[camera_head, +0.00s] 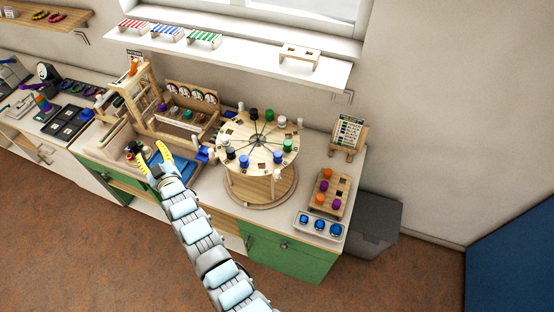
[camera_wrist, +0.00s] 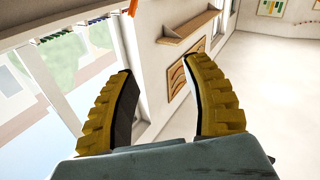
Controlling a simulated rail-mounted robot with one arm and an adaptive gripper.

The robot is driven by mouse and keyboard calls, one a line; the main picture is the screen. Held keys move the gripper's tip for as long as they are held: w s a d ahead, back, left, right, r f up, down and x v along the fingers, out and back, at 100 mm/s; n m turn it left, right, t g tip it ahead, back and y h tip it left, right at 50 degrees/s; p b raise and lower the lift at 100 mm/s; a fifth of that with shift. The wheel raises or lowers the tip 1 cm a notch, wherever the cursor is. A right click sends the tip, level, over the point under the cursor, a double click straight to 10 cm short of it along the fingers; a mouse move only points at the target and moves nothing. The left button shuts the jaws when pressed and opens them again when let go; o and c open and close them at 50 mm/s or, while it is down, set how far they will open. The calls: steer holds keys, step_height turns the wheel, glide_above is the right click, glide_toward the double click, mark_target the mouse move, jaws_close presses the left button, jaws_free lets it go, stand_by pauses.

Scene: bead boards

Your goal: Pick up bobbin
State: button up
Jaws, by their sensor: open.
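My gripper (camera_head: 153,158) is open, its two yellow fingers apart over a blue tray at the front of the left worktop. In the wrist view the open gripper (camera_wrist: 157,68) has nothing between its fingers, and no bobbin shows there. Small spool-like cylinders, possibly bobbins, stand around the round wooden carousel to the right of my gripper. I cannot tell for certain which thing is the bobbin.
The carousel (camera_head: 235,143) stands mid-counter. A wooden frame rack (camera_head: 140,90) is behind my gripper. To the right are a board with orange and purple beads (camera_head: 338,182), a tray of blue pieces (camera_head: 319,229) and a small sign (camera_head: 350,131). A wall shelf (camera_head: 240,57) hangs above.

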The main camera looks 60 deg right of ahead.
steer(key=w+d+f+g+y, duration=0.15)
steer(key=d+g, duration=0.25)
steer(key=d, duration=0.6)
step_height(320, 180, up, 6)
steer(key=n+g+y+b, duration=0.3)
steer(key=g+y, duration=0.4)
steer(key=g, duration=0.6)
glide_above(278, 153)
steer(key=f, duration=0.7)
steer(key=f+p, duration=0.1)
steer(key=f, duration=0.3)
steer(key=shift+w+a+f, duration=0.2)
steer(key=shift+a+f, duration=0.1)
steer(key=shift+f, duration=0.05)
steer(key=shift+s+d+f+p, duration=0.1)
steer(key=shift+f+p, duration=0.2)
steer(key=shift+f, duration=0.4)
steer(key=shift+s+d+f+p, duration=0.1)
steer(key=shift+f+p, duration=0.15)
steer(key=shift+f, duration=1.65)
jaws_close()
